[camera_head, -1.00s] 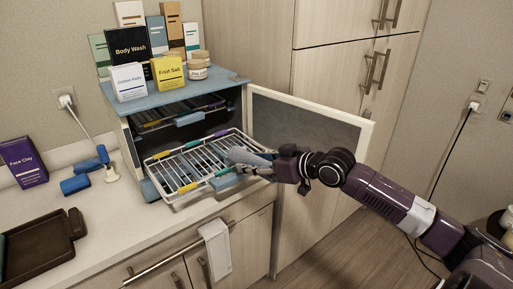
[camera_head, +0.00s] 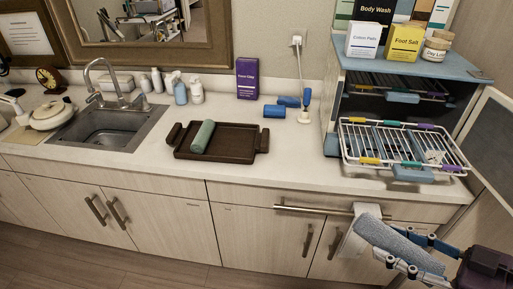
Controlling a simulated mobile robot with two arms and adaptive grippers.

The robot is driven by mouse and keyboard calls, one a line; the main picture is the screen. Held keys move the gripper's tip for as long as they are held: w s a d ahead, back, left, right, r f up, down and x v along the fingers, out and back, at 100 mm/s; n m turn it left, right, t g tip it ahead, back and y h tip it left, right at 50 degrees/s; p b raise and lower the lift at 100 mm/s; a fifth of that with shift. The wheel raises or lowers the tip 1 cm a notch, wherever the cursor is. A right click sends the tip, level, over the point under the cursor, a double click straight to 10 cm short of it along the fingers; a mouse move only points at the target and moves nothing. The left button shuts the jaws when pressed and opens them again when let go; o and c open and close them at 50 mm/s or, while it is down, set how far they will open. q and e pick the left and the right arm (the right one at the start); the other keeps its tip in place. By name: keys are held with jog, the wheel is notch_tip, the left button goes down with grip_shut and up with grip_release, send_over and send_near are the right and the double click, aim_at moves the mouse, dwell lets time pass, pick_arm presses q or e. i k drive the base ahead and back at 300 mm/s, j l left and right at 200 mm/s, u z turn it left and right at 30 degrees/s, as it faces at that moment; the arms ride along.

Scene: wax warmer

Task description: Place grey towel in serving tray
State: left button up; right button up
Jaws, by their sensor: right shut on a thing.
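The grey towel (camera_head: 396,242) is a rolled bundle held in my right gripper (camera_head: 410,253) at the lower right, in front of the counter's drawer front. The right gripper is shut on it, with its blue-grey fingers along the roll. The serving tray (camera_head: 235,148) is dark brown with raised side handles and lies flat on the counter near the middle. A rolled green towel (camera_head: 203,137) lies on the left part of the tray, and the tray's right part is bare. My left gripper is not in view.
A towel warmer cabinet (camera_head: 362,72) stands open at the right, its wire rack (camera_head: 402,146) pulled out. A sink (camera_head: 110,128) is left of the tray. A white towel hangs on the drawer handle (camera_head: 300,209).

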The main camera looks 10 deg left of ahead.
aim_at(234, 143)
jog(key=i+j, duration=0.1)
jog(key=j, duration=0.35)
jog(key=i+j, duration=0.15)
jog(key=j, duration=0.3)
jog(key=i+j, duration=0.1)
jog(key=j, duration=0.3)
jog(key=i+j, duration=0.1)
jog(key=j, duration=0.35)
jog(key=i+j+u, duration=0.1)
jog(key=j, duration=0.35)
